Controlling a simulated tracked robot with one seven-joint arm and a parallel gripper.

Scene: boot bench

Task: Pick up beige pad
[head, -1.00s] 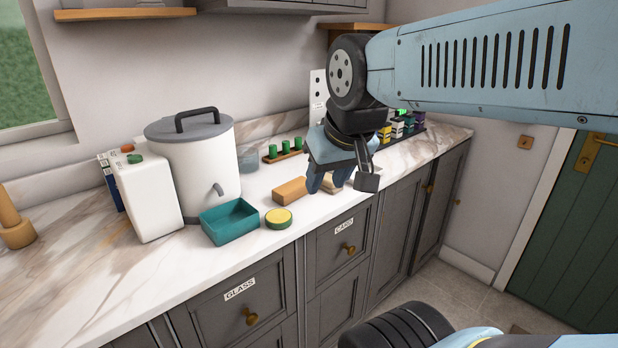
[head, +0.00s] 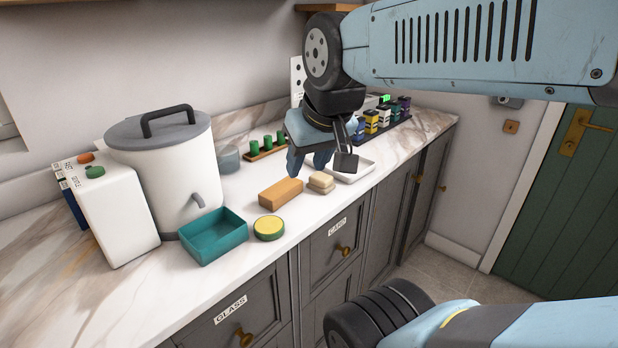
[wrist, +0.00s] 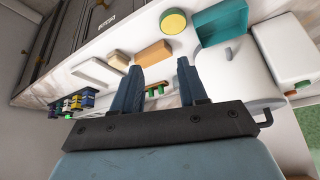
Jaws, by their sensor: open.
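The beige pad (head: 321,185) looks like a small stack of two pale blocks. It lies on the marble counter just right of an orange-brown block. In the wrist view the beige pad (wrist: 118,60) lies left of the left fingertip. My gripper (head: 308,165) is above the counter, behind and slightly left of the pad in the head view. Its fingers are open and empty. In the wrist view my gripper (wrist: 159,66) points toward the orange-brown block, with a clear gap between the fingers.
The orange-brown block (head: 281,193) is close beside the pad. A white tray (head: 360,174) lies behind it to the right. A yellow-topped green round tin (head: 269,228), teal bin (head: 214,237) and white canister (head: 165,170) stand left. The counter front is clear near the pad.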

